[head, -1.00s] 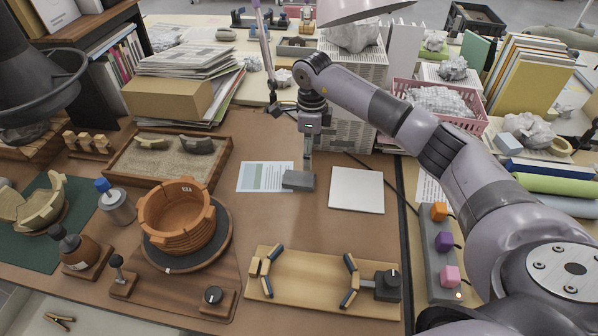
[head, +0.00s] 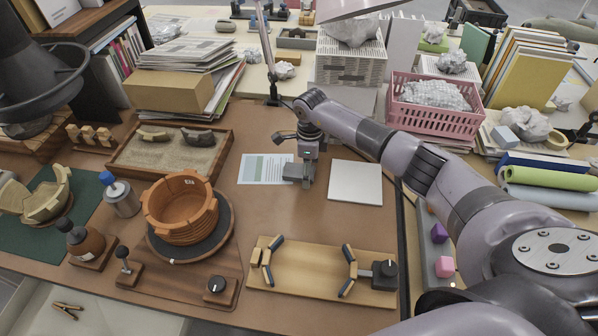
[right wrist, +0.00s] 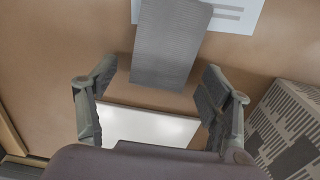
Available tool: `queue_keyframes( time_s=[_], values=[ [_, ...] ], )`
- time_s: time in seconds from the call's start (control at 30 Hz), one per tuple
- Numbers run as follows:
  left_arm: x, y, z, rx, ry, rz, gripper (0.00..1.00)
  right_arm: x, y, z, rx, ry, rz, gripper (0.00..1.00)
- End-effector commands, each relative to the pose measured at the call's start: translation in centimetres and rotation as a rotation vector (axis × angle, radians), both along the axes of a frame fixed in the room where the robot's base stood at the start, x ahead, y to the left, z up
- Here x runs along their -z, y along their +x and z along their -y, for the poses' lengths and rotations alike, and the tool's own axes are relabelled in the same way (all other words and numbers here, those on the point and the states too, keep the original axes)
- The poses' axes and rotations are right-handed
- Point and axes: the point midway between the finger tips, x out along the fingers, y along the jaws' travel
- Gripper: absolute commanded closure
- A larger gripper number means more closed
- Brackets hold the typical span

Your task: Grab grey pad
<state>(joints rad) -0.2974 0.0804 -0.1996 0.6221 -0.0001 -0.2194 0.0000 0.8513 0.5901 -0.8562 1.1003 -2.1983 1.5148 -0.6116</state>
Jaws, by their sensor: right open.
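The grey pad (head: 294,171) is a small flat grey block on the brown table, beside a printed sheet (head: 264,168). In the right wrist view the pad (right wrist: 170,45) is a grey ribbed rectangle overlapping the sheet's edge, at the top middle. My right gripper (head: 308,168) is close above the pad's right end. In the right wrist view its two fingers (right wrist: 158,80) are wide apart, with nothing held between them. The pad's near end shows in line with the gap, just past the fingertips. Contact cannot be told.
A white tile (head: 356,184) lies right of the pad. A wooden jig (head: 320,285) and a clay pot on a turntable (head: 180,212) stand nearer. A sand tray (head: 170,150) is left, a perforated white box (head: 350,70) behind. Bare table lies in front of the pad.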

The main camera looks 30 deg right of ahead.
Motion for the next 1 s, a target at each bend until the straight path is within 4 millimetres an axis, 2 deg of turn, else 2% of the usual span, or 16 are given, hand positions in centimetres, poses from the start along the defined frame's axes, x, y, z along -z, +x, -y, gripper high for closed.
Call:
queue_keyframes(
  time_s=[0.07, 0.73, 1.0],
  values=[
    [0.03, -0.23, 0.07, -0.001, 0.000, -0.003, 0.31, -0.02, 0.00, 0.00, 0.000, 0.000, 0.000, 0.29],
    [0.04, -0.44, 0.09, -0.001, -0.001, -0.007, 0.31, -0.05, -0.01, 0.01, 0.000, 0.000, 0.000, 0.73],
    [0.08, -0.42, 0.10, 0.000, -0.001, -0.006, 0.31, -0.30, 0.05, 0.02, 0.000, 0.000, 0.001, 0.74]
  ],
)
